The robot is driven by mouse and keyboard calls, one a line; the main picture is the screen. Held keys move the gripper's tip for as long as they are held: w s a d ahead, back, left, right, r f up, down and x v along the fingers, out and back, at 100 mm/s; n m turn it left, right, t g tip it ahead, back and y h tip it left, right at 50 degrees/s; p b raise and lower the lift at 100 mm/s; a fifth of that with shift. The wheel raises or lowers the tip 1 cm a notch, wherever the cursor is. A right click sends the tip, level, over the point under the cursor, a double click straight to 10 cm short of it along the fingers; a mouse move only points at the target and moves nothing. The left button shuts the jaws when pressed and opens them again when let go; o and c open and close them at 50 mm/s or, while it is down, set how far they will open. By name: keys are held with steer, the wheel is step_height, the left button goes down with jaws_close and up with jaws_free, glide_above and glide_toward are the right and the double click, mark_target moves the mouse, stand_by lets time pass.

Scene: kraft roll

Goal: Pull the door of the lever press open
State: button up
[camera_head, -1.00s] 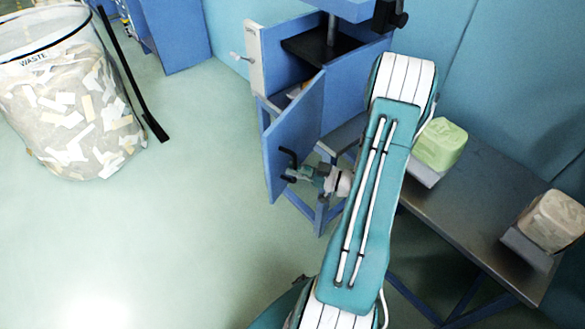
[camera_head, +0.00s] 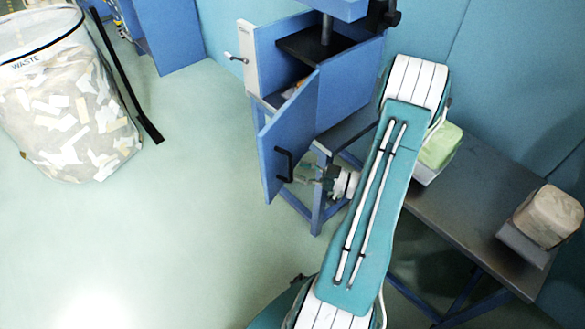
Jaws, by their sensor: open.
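The lever press (camera_head: 345,92) is a blue cabinet at the upper middle. Its blue door (camera_head: 291,130) stands ajar, swung out toward the lower left. A black bar handle (camera_head: 284,165) is on the door's face near its lower free edge. My gripper (camera_head: 300,172) is open, just right of the handle at the door's lower part. The handle shows clear of the fingers, and I see nothing held. The fingers are small and partly blend with the door, so I cannot tell whether they touch it.
A waste bag (camera_head: 68,110) full of paper scraps stands at the left. A dark metal table (camera_head: 455,205) at the right bears a green wrapped block (camera_head: 440,148) and a beige one (camera_head: 548,216). The floor (camera_head: 180,220) left of the door is clear.

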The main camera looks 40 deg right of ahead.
steer(key=v, duration=0.8)
steer(key=shift+s+d, duration=0.2)
steer(key=shift+s, duration=0.1)
